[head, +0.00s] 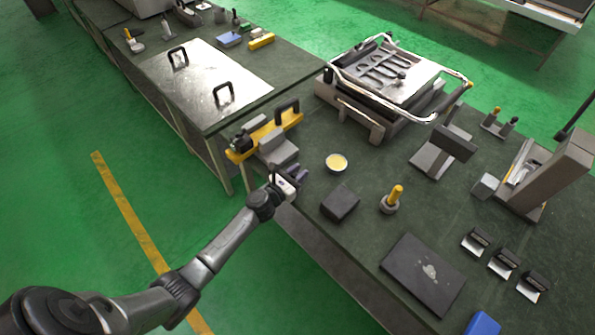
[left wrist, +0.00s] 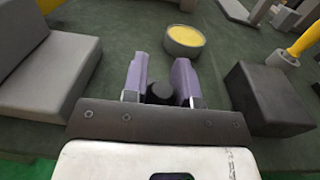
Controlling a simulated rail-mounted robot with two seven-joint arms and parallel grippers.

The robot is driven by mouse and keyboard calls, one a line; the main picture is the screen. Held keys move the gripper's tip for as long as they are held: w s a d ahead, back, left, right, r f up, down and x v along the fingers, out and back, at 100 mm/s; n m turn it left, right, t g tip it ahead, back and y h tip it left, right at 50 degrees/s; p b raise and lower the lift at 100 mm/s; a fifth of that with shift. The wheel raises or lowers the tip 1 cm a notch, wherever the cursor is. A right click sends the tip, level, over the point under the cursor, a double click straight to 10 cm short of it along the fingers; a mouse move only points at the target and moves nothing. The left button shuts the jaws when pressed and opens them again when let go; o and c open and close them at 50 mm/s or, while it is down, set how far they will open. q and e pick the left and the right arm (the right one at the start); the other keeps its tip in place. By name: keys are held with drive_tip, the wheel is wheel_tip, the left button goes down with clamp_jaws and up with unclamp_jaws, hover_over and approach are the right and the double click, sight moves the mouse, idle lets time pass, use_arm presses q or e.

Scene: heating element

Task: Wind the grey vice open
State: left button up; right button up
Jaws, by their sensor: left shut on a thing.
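A grey stepped block (head: 278,150), which looks like the grey vice, sits at the near left edge of the dark green bench. Its grey side also shows at the left of the left wrist view (left wrist: 45,75). My left gripper (head: 290,178) is just in front of it, at the bench edge. In the left wrist view its two purple-grey fingers (left wrist: 162,85) stand on either side of a dark round knob (left wrist: 160,92) and are shut on it. How the knob joins the vice is hidden. My right gripper is not in view.
A yellow bar (head: 250,143) lies behind the grey block. A bowl of yellow stuff (head: 336,162), a dark block (head: 340,203) and a yellow-handled tool (head: 393,200) stand to the right. A large framed tray (head: 360,75) stands farther back. Free floor lies to the left.

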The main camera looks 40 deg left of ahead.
use_arm(q)
drive_tip(key=shift+w+d+n+y+b, duration=0.1)
drive_tip(key=shift+d+n+y+b, duration=0.25)
drive_tip(key=shift+n+y, duration=0.7)
drive_tip(key=y, duration=0.1)
drive_tip(key=n+y+b, duration=0.1)
drive_tip(key=y, duration=0.1)
drive_tip(key=shift+w+d+f, duration=0.1)
drive_tip(key=shift+d+f, duration=0.05)
drive_tip(key=n+g+y+b, duration=0.1)
drive_tip(key=n+y+b, duration=0.1)
drive_tip(key=y, duration=0.1)
drive_tip(key=shift+w+d, duration=0.1)
drive_tip(key=shift+d, duration=0.05)
drive_tip(key=shift+w+n+g+y+b, duration=0.1)
drive_tip(key=shift+n+g+y+b, duration=0.5)
drive_tip(key=shift+n+y+b, duration=0.3)
drive_tip(key=o, duration=0.9)
drive_tip(key=shift+d, duration=0.1)
